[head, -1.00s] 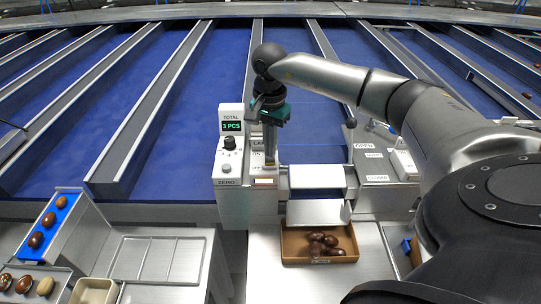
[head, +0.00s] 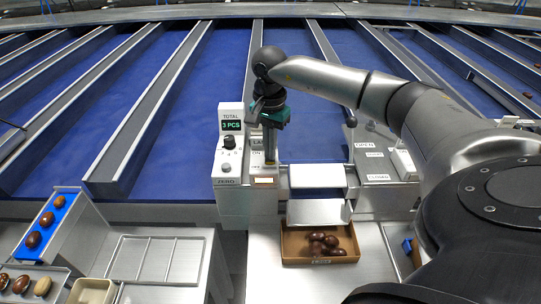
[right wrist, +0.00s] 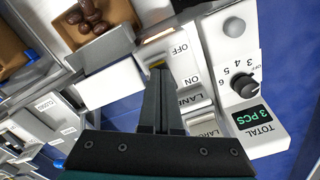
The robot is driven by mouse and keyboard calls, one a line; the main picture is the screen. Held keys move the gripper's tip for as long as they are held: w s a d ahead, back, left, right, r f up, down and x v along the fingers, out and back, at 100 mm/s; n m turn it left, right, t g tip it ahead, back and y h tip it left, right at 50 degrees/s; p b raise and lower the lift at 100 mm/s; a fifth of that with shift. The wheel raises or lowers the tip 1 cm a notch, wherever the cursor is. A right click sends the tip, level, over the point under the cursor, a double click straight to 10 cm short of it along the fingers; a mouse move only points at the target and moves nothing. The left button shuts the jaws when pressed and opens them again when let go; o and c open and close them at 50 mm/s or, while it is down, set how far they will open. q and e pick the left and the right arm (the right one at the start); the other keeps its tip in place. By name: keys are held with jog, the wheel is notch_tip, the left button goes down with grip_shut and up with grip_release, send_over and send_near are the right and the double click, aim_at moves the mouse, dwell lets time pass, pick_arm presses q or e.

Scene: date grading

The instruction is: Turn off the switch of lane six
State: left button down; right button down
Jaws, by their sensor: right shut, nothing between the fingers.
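The control box (head: 229,170) stands at centre with a display reading TOTAL 3 PCS (head: 231,125). Its switch panel (right wrist: 187,68) carries ON, OFF and LANE labels; the number after LANE is hidden. An amber lit strip (head: 264,181) is at the panel's OFF end; it also shows in the right wrist view (right wrist: 160,36). My right gripper (head: 270,160) is shut and empty, pointing down over the panel. In the right wrist view its fingertips (right wrist: 158,70) are at the switch, beside a small yellow part, and hide most of it. Contact is unclear. My left gripper is not in view.
A black numbered dial (right wrist: 246,86) and a grey ZERO button (right wrist: 234,26) sit beside the switch. A brown tray (head: 290,256) of dates is in front. A labelled grey box (head: 372,160) stands to the right. Blue lanes with metal dividers lie behind.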

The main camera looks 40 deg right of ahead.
jog(key=shift+f+b, duration=0.3)
jog(key=shift+f, duration=0.15)
jog(key=shift+r, duration=0.1)
jog(key=shift+r+p, duration=2.6)
jog(key=shift+r, duration=0.9)
jog(key=shift+f, duration=0.1)
